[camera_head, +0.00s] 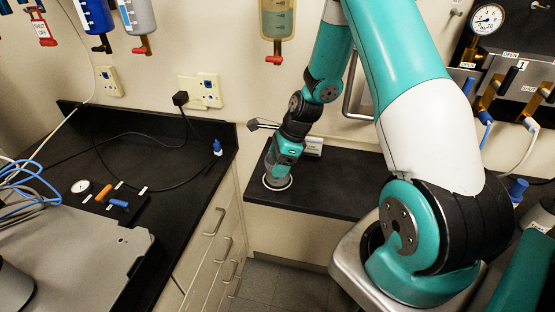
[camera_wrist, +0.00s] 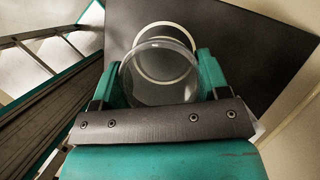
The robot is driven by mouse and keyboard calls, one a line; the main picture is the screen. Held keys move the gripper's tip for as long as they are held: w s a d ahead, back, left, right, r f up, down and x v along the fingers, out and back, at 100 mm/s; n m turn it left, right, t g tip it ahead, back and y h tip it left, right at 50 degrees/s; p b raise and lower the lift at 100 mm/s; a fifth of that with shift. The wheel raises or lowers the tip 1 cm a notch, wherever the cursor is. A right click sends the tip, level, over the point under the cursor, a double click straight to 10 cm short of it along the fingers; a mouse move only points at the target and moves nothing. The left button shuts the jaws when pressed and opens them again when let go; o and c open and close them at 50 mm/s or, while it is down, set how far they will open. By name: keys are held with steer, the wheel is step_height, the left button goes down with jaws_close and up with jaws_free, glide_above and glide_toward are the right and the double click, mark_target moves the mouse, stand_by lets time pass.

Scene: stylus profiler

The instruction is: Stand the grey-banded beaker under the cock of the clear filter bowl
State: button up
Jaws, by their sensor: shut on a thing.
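My gripper (camera_head: 281,163) points down over the low dark counter at the back and is shut on a clear beaker (camera_head: 276,180). In the wrist view the beaker (camera_wrist: 158,82) sits between the two green fingers, its round opening facing the camera. No grey band can be made out clearly. A white ring (camera_head: 265,183) shows around the beaker's foot on the counter; it also shows past the beaker in the wrist view (camera_wrist: 176,26). I cannot tell whether the beaker touches the counter. The clear filter bowl (camera_head: 277,20) hangs on the wall above, with a red-handled cock (camera_head: 278,54) below it.
Blue (camera_head: 97,15) and pale (camera_head: 138,14) bowls with cocks hang at the upper left. The left bench (camera_head: 150,150) is higher. Valves and a gauge (camera_head: 488,18) are at the right.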

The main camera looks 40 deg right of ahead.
steer(key=shift+f, duration=0.2)
steer(key=o, duration=1.3)
steer(key=shift+r, duration=0.1)
steer(key=b+v, duration=0.3)
steer(key=v, duration=0.9)
steer(key=shift+r, duration=0.1)
